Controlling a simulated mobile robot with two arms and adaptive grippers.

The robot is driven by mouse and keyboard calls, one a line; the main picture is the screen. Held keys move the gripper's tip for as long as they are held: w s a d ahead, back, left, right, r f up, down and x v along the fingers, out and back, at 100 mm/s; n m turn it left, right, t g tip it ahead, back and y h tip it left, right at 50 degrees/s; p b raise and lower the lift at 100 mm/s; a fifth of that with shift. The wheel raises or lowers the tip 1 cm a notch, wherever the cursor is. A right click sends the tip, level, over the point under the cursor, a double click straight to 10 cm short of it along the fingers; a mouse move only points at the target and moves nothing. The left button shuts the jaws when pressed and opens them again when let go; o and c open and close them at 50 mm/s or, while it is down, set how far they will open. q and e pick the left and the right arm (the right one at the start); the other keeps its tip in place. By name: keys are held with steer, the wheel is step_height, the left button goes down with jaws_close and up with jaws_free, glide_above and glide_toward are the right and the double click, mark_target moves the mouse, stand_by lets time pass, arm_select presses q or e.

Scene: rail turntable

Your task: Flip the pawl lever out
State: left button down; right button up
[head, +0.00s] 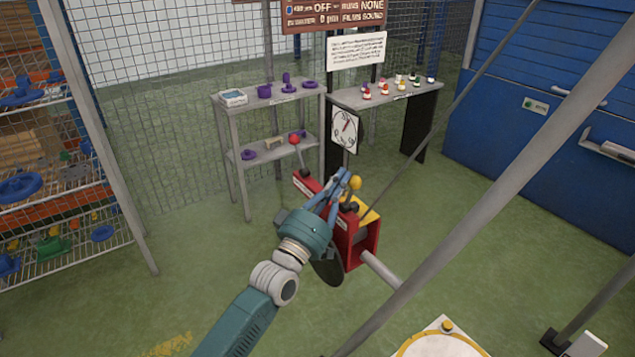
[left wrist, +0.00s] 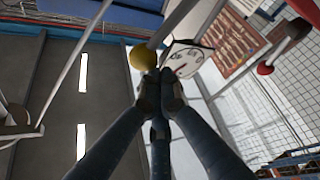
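A lever with a yellow ball knob (head: 355,183) rises from the red winch-like frame (head: 372,243). A lever with a red ball knob (head: 294,139) stands further left and back. I see no readable label showing which is the pawl lever. My left gripper (head: 338,180) is at the frame, just left of the yellow knob. In the left wrist view its fingertips (left wrist: 159,82) are drawn together, with the yellow knob (left wrist: 143,57) just beyond them. I see nothing clearly held between them. The red knob (left wrist: 265,69) is off to the right there. My right gripper is not in view.
A grey pole (head: 470,205) slants across the right of the frame. Shelves (head: 268,100) with purple parts stand at the back, and a wire rack (head: 65,235) at left. Green floor is open at lower left.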

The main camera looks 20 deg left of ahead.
arm_select(q)
steer(key=shift+s+d+f+m, duration=0.2)
steer(key=shift+s+d+m, duration=0.3)
steer(key=shift+s+d, duration=0.25)
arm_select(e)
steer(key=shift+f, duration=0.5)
arm_select(q)
steer(key=shift+w, duration=0.1)
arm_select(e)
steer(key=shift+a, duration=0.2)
